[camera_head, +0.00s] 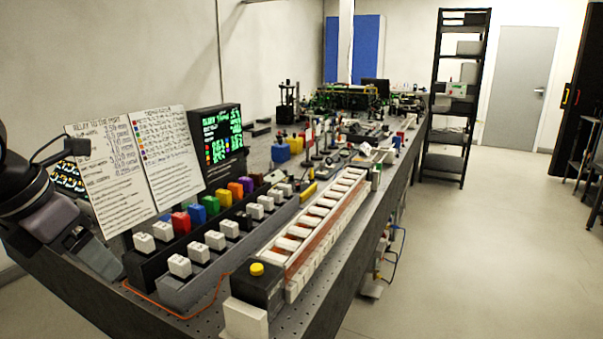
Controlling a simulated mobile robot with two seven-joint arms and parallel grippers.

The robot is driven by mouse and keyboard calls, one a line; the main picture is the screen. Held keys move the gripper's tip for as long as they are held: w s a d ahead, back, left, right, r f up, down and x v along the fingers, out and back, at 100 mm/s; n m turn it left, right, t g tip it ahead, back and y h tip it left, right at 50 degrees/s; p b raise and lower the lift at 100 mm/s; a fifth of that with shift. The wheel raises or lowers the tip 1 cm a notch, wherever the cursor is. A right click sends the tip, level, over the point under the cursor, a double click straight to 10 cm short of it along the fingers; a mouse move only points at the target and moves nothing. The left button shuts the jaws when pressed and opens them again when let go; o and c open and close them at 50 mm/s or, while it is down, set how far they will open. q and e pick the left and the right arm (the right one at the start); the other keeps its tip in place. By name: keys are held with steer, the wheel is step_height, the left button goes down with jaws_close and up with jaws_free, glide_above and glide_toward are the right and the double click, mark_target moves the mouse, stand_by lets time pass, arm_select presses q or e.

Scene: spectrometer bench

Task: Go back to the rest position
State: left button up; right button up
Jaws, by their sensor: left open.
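My left gripper (92,250) is at the left edge of the head view, over the near left end of the bench (92,298). It is open and I see nothing between its fingers. It is in front of the lower left of a white sheet with handwriting (108,178), to the left of the rows of blocks. Whether it touches anything below is hard to tell. My right gripper is out of view.
White blocks (180,265) and coloured blocks (197,215) stand in rows on dark racks. A long white-and-orange rail (310,222) and a black box with a yellow knob (257,283) stand to the right. A screen (222,140) stands behind. The floor (480,250) at right is clear.

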arm_select(q)
steer(key=s+d+f+n+g+h, duration=0.1)
steer(key=d+f+n+h, duration=0.1)
steer(key=d+f+h, duration=0.35)
steer(key=s+d+f+n+g+h, duration=0.1)
steer(key=s+d+f+h, duration=0.15)
steer(key=d+h, duration=0.6)
steer(key=w+a+f+n+t+y, duration=0.25)
steer(key=a+f+n+t, duration=0.35)
steer(key=n, duration=0.3)
steer(key=w+a+f+n+t+y, duration=0.1)
steer(key=a+f+n+t+y, duration=0.3)
steer(key=f+n, duration=0.45)
steer(key=s+a+f+n+g+y, duration=0.2)
steer(key=s+a+f+n+y, duration=0.3)
steer(key=f, duration=0.3)
steer(key=s+a+f+n+g+y, duration=0.1)
steer(key=s+a+f+n+y, duration=0.25)
steer(key=s+f, duration=0.35)
steer(key=s+d+f+n+t+h+p, duration=0.1)
steer(key=d+n+p, duration=0.1)
steer(key=d+n, duration=0.7)
steer(key=d, duration=0.6)
steer(key=shift+s+d+p, duration=0.4)
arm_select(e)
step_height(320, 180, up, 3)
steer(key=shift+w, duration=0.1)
